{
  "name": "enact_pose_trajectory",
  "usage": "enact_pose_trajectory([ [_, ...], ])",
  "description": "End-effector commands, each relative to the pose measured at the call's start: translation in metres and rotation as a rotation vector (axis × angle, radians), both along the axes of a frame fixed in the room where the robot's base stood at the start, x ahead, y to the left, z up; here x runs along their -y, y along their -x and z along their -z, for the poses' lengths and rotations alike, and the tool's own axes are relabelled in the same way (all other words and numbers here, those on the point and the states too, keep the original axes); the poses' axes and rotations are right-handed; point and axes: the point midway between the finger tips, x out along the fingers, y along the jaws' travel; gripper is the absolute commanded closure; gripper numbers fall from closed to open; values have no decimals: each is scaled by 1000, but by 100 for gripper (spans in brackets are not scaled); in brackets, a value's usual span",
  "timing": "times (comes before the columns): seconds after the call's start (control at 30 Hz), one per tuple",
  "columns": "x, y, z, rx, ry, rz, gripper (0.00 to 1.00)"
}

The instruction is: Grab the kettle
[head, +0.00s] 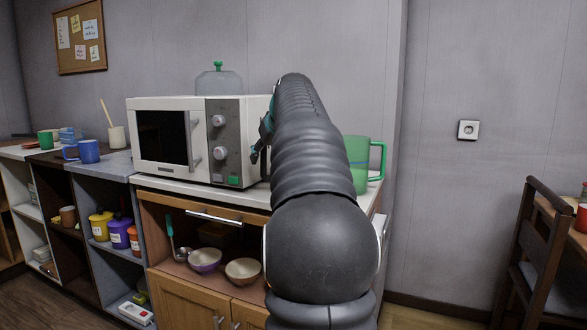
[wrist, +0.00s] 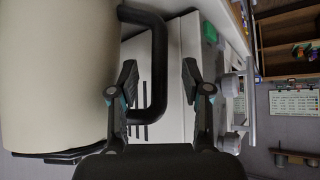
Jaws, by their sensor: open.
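The kettle (wrist: 60,70) has a large cream body that fills the left of the wrist view, with a black loop handle (wrist: 159,45) on its right side. My gripper (wrist: 158,70) is open, and the handle's long bar shows between its two fingers in that view. I see no clear contact with either finger. In the head view my dark arm hides the kettle. Only a small part of my gripper (head: 264,136) shows there, at the arm's left edge in front of the microwave.
A white microwave (head: 165,105) stands on the counter left of my arm, with a lidded clear container (head: 219,83) behind its top. A green pitcher (head: 358,165) stands close at the arm's right. Bowls (head: 205,260) sit on the shelf below. A chair (head: 535,250) is far right.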

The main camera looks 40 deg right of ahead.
Motion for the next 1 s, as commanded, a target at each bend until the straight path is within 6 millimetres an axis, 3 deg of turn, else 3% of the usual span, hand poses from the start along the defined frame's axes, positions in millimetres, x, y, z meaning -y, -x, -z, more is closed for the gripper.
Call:
enact_pose_trajectory([
  [0.17, 4, -15, 16, -1, 0, 0, 52],
  [0.4, 5, -16, 17, 0, 1, 1, 52],
  [0.6, 5, -16, 17, 0, 1, 1, 100],
  [1.0, 5, -16, 14, 4, 6, 1, 100],
])
